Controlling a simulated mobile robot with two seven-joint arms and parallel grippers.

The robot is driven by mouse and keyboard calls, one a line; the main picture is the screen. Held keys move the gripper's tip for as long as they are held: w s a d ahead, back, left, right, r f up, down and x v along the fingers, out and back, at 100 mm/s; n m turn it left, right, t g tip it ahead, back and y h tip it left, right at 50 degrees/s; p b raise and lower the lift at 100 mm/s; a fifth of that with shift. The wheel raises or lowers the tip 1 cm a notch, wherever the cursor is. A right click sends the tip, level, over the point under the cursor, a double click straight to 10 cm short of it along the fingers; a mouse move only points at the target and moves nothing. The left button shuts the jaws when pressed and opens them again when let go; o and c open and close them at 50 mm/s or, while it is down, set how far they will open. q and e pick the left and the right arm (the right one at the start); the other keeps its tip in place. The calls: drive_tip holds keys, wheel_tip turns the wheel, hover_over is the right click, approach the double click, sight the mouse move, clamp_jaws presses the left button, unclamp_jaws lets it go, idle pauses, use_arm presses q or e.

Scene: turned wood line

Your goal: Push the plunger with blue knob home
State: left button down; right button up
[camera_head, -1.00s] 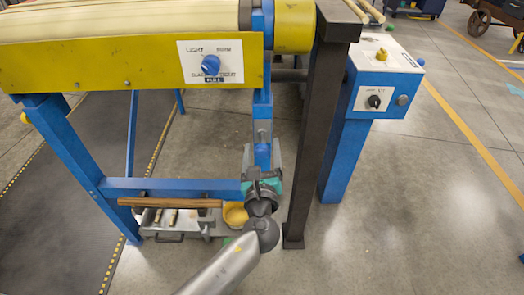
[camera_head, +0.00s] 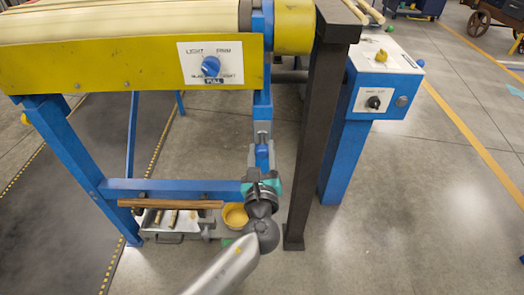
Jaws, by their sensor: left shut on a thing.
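The plunger's blue knob (camera_head: 262,148) sits below a grey cylindrical fitting (camera_head: 262,127) on the blue leg at the right end of the yellow-fronted machine. My left gripper (camera_head: 262,157) reaches up to it from below, its fingers shut on the knob from both sides. The lower part of the knob lies between the fingers and is partly hidden. How far the plunger stands out cannot be told. My right gripper is not in view.
A dark upright post (camera_head: 315,130) stands close right of my left gripper. A blue crossbar (camera_head: 170,188), a tray (camera_head: 165,220) and a yellow bowl (camera_head: 235,216) are to its left. A control pedestal (camera_head: 345,150) stands behind.

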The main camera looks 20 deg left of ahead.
sight(262, 141)
use_arm(q)
drive_tip(key=shift+a, duration=0.1)
idle(0.7)
drive_tip(key=x, duration=0.3)
drive_tip(key=shift+w, duration=0.1)
drive_tip(key=c, duration=0.8)
unclamp_jaws()
drive_tip(key=shift+o, duration=0.7)
drive_tip(key=shift+w, duration=0.15)
drive_tip(key=shift+o, duration=1.1)
